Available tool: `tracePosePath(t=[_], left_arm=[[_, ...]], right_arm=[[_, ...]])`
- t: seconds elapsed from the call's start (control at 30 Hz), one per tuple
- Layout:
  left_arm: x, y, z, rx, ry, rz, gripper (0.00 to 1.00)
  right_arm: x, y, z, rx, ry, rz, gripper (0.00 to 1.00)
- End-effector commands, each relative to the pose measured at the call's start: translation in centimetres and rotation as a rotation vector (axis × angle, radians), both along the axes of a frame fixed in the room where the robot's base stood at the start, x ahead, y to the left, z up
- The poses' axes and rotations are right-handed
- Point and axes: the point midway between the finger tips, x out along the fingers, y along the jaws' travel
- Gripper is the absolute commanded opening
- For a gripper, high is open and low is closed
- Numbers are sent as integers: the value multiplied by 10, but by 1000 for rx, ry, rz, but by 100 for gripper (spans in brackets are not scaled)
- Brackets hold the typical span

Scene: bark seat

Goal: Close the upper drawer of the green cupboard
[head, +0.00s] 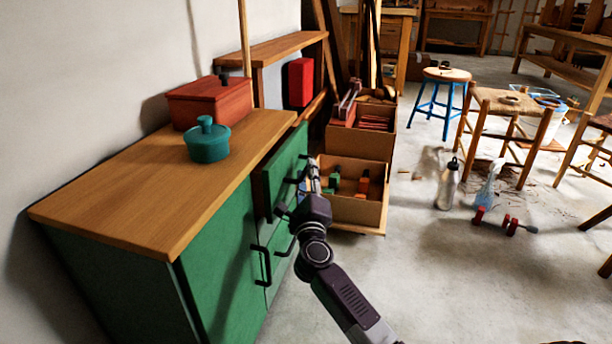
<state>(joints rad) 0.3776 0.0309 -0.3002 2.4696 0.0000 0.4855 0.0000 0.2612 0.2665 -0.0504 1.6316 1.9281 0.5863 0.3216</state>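The green cupboard (225,250) with a wooden top stands along the wall at the left. Its drawer fronts (272,180) are on the far part of the front side, with dark handles. My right gripper (309,174) is in front of the drawer fronts, close to the handles. Its fingers are small and partly hidden by its own wrist, so touching or apart, open or shut, is unclear. My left gripper is not in view.
A teal pot (207,142) and a red box (208,100) stand on the cupboard top. Open wooden crates (353,212) stand just beyond my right gripper. A bottle (447,187), a spray bottle (487,187) and a red dumbbell-like thing (496,222) are on the floor.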

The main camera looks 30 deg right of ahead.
Motion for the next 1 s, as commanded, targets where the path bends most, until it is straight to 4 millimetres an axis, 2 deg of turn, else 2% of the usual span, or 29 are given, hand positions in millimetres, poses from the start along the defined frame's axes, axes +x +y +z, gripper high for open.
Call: tracePosePath(t=[0.13, 0.43, 0.7, 1.0], left_arm=[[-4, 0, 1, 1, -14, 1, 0], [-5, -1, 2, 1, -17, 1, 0], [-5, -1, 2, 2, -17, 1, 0], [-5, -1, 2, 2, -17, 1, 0]], right_arm=[[9, -6, 2, -2, 0, -1, 27], [11, -6, 3, -1, 0, 0, 27], [11, -6, 3, -1, 0, 0, 0], [11, -6, 3, 0, 1, 1, 0]])
